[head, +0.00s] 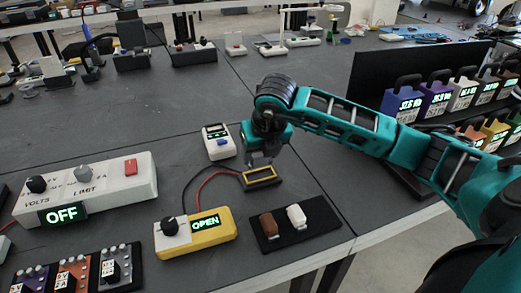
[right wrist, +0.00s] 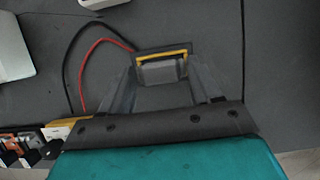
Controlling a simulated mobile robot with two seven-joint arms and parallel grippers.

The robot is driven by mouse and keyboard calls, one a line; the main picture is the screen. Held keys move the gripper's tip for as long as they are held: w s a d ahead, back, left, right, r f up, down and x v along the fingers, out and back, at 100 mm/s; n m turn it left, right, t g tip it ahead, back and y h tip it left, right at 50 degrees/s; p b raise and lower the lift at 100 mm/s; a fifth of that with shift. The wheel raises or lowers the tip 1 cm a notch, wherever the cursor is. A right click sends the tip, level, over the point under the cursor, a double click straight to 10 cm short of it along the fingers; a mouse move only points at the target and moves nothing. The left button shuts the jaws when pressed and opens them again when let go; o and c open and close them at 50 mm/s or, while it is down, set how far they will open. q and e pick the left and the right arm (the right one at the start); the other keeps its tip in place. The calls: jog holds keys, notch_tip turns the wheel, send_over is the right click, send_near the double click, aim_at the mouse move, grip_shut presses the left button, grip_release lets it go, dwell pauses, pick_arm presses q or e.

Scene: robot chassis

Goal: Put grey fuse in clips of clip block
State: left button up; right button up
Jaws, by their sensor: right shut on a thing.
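The grey fuse (right wrist: 160,73) sits between the fingertips of my right gripper (right wrist: 158,82) in the right wrist view, and the gripper is shut on it. In the head view, my right gripper (head: 260,158) points down just behind the clip block, and I cannot make out the fuse there. The clip block (head: 262,179) is a small black block with a yellow edge, wired to the yellow tester. It also shows in the right wrist view (right wrist: 190,52), right beside the fuse. I cannot tell whether the fuse touches its clips. My left gripper is not in view.
The yellow tester (head: 196,232) reads OPEN. A black holder (head: 301,234) carries a brown fuse (head: 269,225) and a white fuse (head: 296,216) near the table edge. A white device (head: 218,142) stands behind the clip block. A white power supply (head: 92,186) reads OFF.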

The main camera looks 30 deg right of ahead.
aim_at(261, 159)
jog(key=shift+f+b, duration=0.4)
jog(key=shift+f, duration=0.4)
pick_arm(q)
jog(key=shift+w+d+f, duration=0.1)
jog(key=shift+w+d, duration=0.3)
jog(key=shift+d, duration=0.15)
pick_arm(e)
jog(key=shift+f, duration=0.25)
pick_arm(q)
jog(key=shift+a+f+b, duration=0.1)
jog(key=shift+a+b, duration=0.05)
jog(key=shift+b, duration=0.2)
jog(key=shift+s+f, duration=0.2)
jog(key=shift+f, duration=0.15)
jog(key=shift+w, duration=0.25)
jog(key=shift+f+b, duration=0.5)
jog(key=shift+b, duration=0.3)
pick_arm(e)
jog(key=shift+f, duration=0.55)
